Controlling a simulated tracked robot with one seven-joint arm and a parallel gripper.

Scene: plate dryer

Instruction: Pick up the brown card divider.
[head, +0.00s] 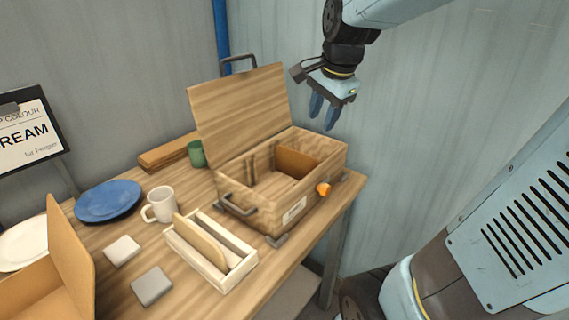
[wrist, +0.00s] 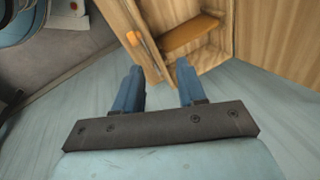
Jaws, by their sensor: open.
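A brown card divider (head: 297,161) stands inside the open wooden box (head: 252,214), towards its back right side. It also shows in the wrist view (wrist: 190,36) as a flat brown strip between wooden walls. My gripper (head: 320,118) hangs above and behind the box's right end, with its blue fingers pointing down. In the wrist view my gripper (wrist: 158,68) is open, with nothing between the fingers, and apart from the divider. The lower part of the divider is hidden by the box's front wall.
The box's raised lid (head: 240,108) stands at its left. An orange knob (head: 323,189) sits on the box's front. A cream tray (head: 222,284) with a tan board, a white mug (head: 161,203), a green cup (head: 197,154) and blue plates (head: 108,201) stand further left.

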